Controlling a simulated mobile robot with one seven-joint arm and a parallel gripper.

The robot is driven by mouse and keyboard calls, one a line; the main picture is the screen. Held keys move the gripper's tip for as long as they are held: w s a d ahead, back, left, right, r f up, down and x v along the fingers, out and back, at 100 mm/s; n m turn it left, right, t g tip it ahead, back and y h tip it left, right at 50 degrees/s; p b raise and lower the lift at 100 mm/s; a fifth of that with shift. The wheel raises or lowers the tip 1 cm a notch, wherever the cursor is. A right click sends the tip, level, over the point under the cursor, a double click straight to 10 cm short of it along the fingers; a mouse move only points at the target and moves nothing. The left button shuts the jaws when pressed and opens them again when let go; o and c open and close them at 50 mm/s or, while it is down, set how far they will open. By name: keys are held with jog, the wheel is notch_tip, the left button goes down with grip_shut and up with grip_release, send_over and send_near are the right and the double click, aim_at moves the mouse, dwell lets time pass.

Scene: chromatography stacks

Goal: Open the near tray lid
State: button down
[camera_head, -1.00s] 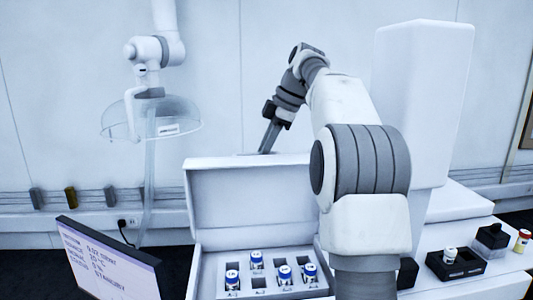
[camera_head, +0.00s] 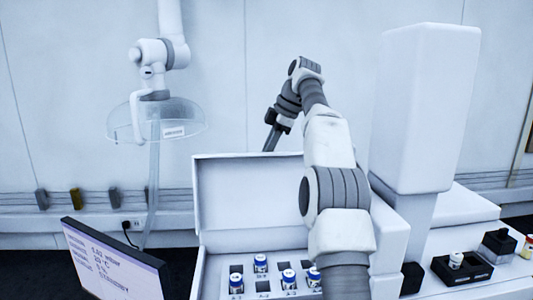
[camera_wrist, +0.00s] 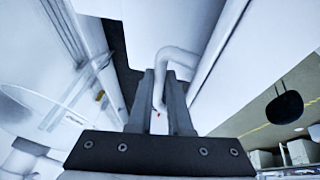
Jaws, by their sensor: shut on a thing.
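The near tray lid (camera_head: 250,200) is white and stands raised, close to upright, at the back of the open tray (camera_head: 199,275). My gripper (camera_head: 268,148) is at the lid's top edge, with its fingertips pointing down and partly hidden behind it. The exact contact is not clear there. A pale curved bar shows between and beyond the fingers.
Several blue-capped vials (camera_head: 260,263) stand in the tray. A tilted screen (camera_head: 110,262) is at the left front. A clear dome hood (camera_head: 158,120) hangs at the back left. A tall white column (camera_head: 425,110) and a black block (camera_head: 462,268) are at the right.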

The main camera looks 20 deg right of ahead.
jog(key=shift+w+r, duration=0.15)
jog(key=shift+r, duration=0.2)
jog(key=c, duration=0.8)
grip_release()
jog(key=shift+f, duration=0.15)
jog(key=shift+c, duration=0.2)
jog(key=shift+f, duration=0.1)
